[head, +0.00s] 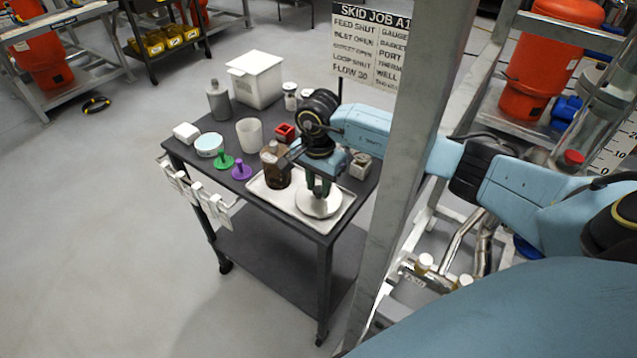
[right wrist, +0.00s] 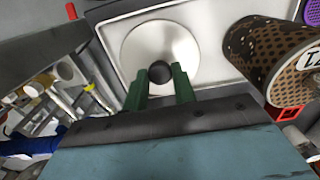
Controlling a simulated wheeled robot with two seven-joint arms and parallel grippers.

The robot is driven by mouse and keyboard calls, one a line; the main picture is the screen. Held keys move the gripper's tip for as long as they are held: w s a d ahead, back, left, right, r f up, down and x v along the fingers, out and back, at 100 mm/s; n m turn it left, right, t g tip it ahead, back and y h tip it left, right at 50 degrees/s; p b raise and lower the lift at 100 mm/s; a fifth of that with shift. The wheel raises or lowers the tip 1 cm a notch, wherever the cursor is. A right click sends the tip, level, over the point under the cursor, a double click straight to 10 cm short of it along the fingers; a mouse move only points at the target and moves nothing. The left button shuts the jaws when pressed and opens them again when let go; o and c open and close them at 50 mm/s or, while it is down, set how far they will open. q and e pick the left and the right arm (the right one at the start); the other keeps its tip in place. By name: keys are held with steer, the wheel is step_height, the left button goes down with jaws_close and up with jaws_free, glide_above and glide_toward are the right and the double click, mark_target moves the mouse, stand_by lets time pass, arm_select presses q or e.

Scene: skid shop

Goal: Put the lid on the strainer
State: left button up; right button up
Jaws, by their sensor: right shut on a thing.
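The lid (head: 318,205) is a round pale metal disc over the white tray on the cart. In the right wrist view the lid (right wrist: 185,45) shows a black knob (right wrist: 160,72) at its middle. My right gripper (head: 319,186) is above the lid, with its green fingers shut on the knob. Whether the lid touches the tray is hard to tell. A brown perforated cylinder (head: 271,157) stands upright beside the lid, also seen large in the right wrist view (right wrist: 262,60); I cannot tell whether it is the strainer. My left gripper is out of view.
The white tray (head: 340,222) sits at the near end of the dark cart (head: 187,151). Green (head: 224,162) and purple (head: 241,171) knobbed pieces, a white cup (head: 250,134) and a red box (head: 284,133) stand farther along. A grey post (head: 412,120) rises close by my right arm.

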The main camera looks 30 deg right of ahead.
steer(key=shift+f, duration=0.3)
steer(key=o, duration=1.2)
steer(key=shift+r+p, duration=2.1)
steer(key=shift+r, duration=1.7)
